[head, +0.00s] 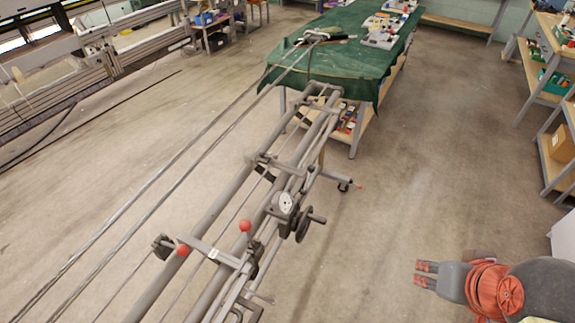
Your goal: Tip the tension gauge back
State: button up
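What looks like the tension gauge is a round white dial (286,202) on the right side of the long grey metal frame, near its middle. It sits just above a dark handwheel (303,222). Its exact tilt is hard to tell at this size. My gripper (426,275) is at the lower right, over bare floor, well to the right of the gauge and apart from it. Its two red-tipped fingers point left, with nothing visible between them. From this angle I cannot tell how far apart they are.
The grey frame (225,195) has red-knobbed levers (245,226) near its lower end. A green-covered table (350,62) stands at its far end. Shelves (548,90) line the right side. The concrete floor (420,170) between frame and shelves is clear.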

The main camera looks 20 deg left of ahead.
aim_at(278, 206)
jog(key=i+l+u, duration=0.1)
jog(key=i+u, duration=0.35)
jog(key=i+l+u, duration=0.2)
jog(key=i+u, duration=0.25)
jog(key=i+l+u, duration=0.25)
jog(key=u, duration=0.25)
jog(key=i+l+u, duration=0.2)
jog(key=l+u, duration=0.25)
jog(key=i+l+u, duration=0.15)
jog(key=l+u, duration=0.15)
jog(key=u, duration=0.15)
jog(key=l+u, duration=0.9)
jog(key=i+l, duration=0.05)
